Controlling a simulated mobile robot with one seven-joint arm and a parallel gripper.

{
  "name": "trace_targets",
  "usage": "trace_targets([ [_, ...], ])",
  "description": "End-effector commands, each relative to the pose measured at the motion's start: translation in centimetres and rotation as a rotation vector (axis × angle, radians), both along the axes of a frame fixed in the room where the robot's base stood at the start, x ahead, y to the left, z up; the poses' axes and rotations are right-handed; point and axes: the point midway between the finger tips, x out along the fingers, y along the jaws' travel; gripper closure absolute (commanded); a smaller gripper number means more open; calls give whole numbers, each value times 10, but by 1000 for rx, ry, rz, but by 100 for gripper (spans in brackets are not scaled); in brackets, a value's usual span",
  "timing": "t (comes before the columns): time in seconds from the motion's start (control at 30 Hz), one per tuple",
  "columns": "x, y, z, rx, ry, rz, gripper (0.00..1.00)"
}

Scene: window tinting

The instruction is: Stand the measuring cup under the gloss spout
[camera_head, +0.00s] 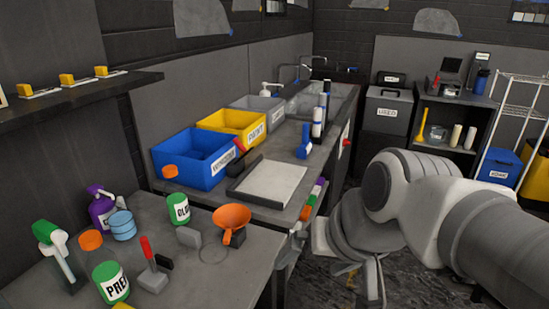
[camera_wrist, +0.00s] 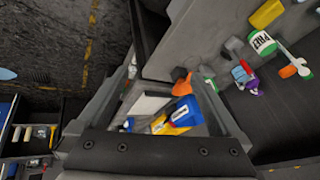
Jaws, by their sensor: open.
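I cannot make out a thing that is surely the measuring cup; a light blue ringed, cup-like container (camera_head: 122,226) stands on the near bench beside the purple bottle. A green can with a white label (camera_head: 179,208), seeming to read "GLO", stands at that bench's back edge. An orange funnel-shaped piece (camera_head: 232,218) is right of it; whether it is the gloss spout is unclear. My gripper (camera_wrist: 165,95) is open and empty in the wrist view, its jaws wide apart.
A green "PREP" can (camera_head: 111,284), a spray bottle (camera_head: 55,250) and a red-handled tool (camera_head: 150,270) crowd the near bench (camera_head: 205,285). Blue (camera_head: 190,160) and yellow (camera_head: 235,125) bins and a pale tray (camera_head: 268,183) stand farther back. Floor shows beneath my arm.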

Motion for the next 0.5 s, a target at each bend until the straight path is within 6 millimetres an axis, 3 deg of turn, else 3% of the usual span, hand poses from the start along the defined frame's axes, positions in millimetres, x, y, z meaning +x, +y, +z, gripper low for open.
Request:
trace_targets([
  [0.1,-17,-31,-4,-146,-29,21,0],
  [0.2,-25,-46,-5,-218,-38,32,0],
  [0.5,-28,-52,-6,-249,-39,37,0],
])
